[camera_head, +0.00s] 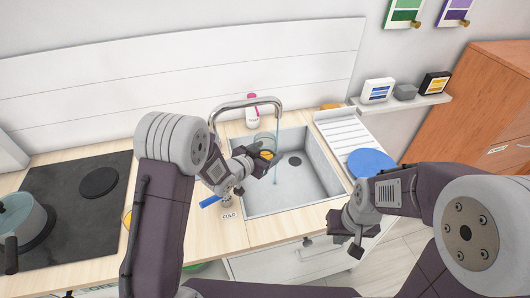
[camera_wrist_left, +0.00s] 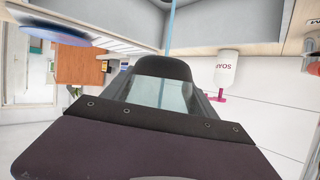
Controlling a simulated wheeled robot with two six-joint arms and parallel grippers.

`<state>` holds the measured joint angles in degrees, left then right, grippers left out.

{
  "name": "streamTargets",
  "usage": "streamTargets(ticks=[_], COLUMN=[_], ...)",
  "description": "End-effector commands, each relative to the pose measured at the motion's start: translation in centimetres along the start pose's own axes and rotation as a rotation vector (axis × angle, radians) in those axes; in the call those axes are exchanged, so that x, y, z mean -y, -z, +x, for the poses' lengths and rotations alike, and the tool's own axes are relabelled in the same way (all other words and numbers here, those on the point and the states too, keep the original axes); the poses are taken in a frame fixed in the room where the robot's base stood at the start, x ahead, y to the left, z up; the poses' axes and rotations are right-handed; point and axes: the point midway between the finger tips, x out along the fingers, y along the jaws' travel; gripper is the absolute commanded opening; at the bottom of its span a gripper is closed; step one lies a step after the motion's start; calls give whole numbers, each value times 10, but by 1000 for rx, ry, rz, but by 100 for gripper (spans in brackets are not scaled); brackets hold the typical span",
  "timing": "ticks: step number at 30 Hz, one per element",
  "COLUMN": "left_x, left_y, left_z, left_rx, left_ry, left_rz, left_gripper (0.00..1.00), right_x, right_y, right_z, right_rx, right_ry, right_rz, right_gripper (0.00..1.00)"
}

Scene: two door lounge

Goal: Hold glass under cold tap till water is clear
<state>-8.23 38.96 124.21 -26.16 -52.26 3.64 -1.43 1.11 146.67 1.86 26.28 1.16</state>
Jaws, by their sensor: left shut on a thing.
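The tap (camera_head: 245,103) arches over the sink, and a thin blue stream of water (camera_head: 277,145) falls from its spout toward the basin. The stream also shows in the left wrist view (camera_wrist_left: 170,28). My left gripper (camera_head: 259,162) is at the sink's left side, shut on a clear glass (camera_head: 264,143) with something yellow-orange at it. The glass is just left of the stream; I cannot tell whether water enters it. In the left wrist view the glass (camera_wrist_left: 160,92) shows between dark fingers. The blue cold lever (camera_head: 209,201) is near the COLD label (camera_head: 229,216). My right gripper (camera_head: 346,244) is open and empty before the counter.
The sink (camera_head: 305,190) has a dark drain. A soap bottle (camera_head: 252,115) stands behind it and shows in the left wrist view (camera_wrist_left: 227,68). A ribbed drainboard (camera_head: 340,128) and blue plate (camera_head: 372,162) are at right. A pot (camera_head: 20,222) sits on the hob (camera_head: 85,215).

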Motion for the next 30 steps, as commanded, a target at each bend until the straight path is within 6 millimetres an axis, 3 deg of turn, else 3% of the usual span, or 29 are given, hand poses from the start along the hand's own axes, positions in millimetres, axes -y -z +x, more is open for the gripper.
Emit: streamTargets(ticks=[13,18,30], left_x=[12,14,14], left_y=[31,34,35], left_z=[76,85,86], left_rx=[0,1,0], left_ry=[-1,0,0], left_rz=[0,0,0], left_gripper=[19,19,19], right_x=[0,0,0], right_y=[1,1,1], right_z=[-13,-14,-13], right_rx=[0,0,0], right_ry=[0,0,0], right_rz=[0,0,0], right_gripper=[0,0,0])
